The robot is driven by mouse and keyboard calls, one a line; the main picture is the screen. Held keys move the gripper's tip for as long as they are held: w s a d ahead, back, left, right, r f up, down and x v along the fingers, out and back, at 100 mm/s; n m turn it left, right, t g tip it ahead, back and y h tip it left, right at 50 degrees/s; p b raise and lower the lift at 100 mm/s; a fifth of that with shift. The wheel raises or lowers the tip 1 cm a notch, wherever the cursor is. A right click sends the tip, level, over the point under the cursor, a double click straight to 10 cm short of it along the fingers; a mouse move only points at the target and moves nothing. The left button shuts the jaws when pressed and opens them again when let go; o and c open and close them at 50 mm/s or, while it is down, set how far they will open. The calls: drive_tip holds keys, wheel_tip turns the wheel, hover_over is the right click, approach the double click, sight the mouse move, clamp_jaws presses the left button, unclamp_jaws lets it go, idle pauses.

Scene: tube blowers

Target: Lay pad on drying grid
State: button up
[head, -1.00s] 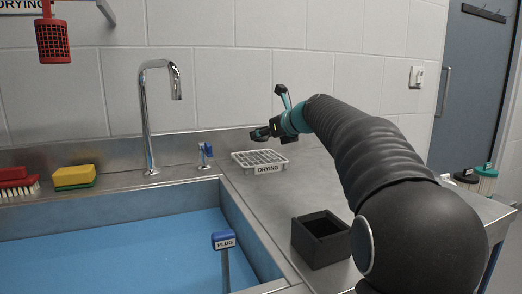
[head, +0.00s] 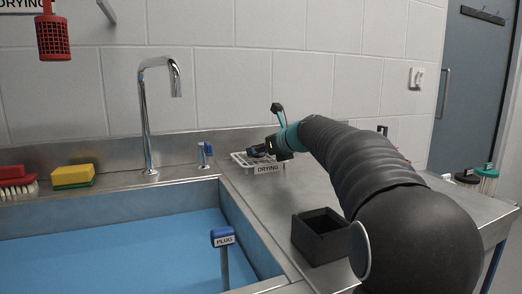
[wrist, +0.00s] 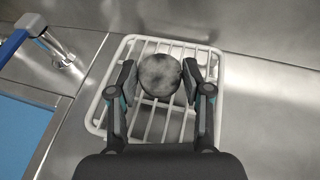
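The pad (wrist: 159,75) is a round, mottled grey disc between the two fingers in the wrist view. My gripper (head: 262,151) is low over the drying grid, and its fingers also show in the wrist view (wrist: 160,82), one against each side of the pad. The drying grid (wrist: 97,120) is a pale wire rack, with bars showing around and below the pad. In the head view the grid (head: 238,157) carries a "DRYING" label at its front, and my gripper covers part of it. I cannot tell whether the pad touches the bars.
A tap valve with a blue handle (head: 205,152) stands left of the grid, and the chrome faucet (head: 147,115) is further left. The blue sink basin (head: 110,250) lies in front. A black open box (head: 321,237) stands on the steel counter nearer me.

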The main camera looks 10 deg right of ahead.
drive_tip(key=shift+o, duration=0.9)
drive_tip(key=shift+r, duration=0.2)
drive_tip(key=v, duration=1.2)
